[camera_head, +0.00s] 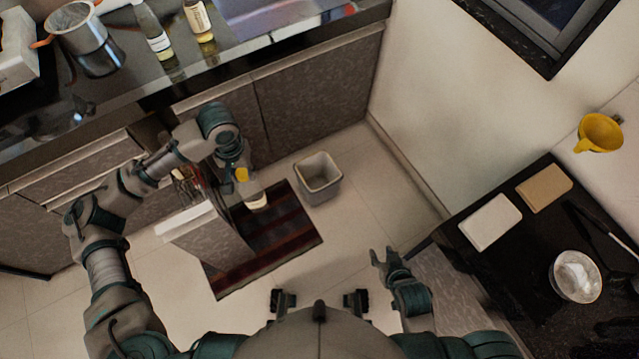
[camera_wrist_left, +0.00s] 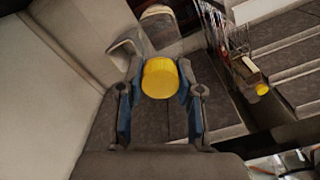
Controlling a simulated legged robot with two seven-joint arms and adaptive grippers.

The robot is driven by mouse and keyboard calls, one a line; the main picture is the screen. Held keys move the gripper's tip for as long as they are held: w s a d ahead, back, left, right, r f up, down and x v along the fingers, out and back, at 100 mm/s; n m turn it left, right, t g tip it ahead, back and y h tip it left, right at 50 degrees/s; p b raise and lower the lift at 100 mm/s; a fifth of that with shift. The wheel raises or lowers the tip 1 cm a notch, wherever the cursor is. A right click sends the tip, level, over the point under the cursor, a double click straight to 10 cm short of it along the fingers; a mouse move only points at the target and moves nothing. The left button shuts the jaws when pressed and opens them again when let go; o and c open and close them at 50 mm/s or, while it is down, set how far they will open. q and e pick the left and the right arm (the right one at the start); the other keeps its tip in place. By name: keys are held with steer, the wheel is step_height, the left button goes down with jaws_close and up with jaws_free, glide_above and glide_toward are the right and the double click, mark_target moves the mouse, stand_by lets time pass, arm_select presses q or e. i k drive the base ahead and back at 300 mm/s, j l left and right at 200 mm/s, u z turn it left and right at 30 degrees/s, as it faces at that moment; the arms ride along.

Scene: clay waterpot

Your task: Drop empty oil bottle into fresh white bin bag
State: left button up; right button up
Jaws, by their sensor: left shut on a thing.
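My left gripper (camera_head: 241,172) is shut on the oil bottle (camera_head: 255,198), a clear bottle with a yellow cap. It holds it just left of the bin, above the floor mat. In the left wrist view the yellow cap (camera_wrist_left: 160,78) sits between the fingers (camera_wrist_left: 160,82), hiding part of the bottle. The grey bin (camera_head: 332,191) stands on the floor by the cabinets, with a pale rim and inside. I cannot tell whether the pale inside is a white bag. My right gripper (camera_head: 382,254) is open and empty, low over the floor at right.
An open drawer (camera_head: 205,235) juts out left of the bottle, over a dark striped mat (camera_head: 285,230). It holds bottles, one with a yellow cap (camera_wrist_left: 262,89). The counter (camera_head: 270,35) runs behind. A dark table (camera_head: 520,265) stands at right. The floor around the bin is clear.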

mark_target(321, 182)
steer(key=z, duration=0.75)
steer(key=i+j+z, duration=0.35)
steer(key=j, duration=0.25)
steer(key=i+j+z, duration=0.15)
steer(key=j, duration=0.2)
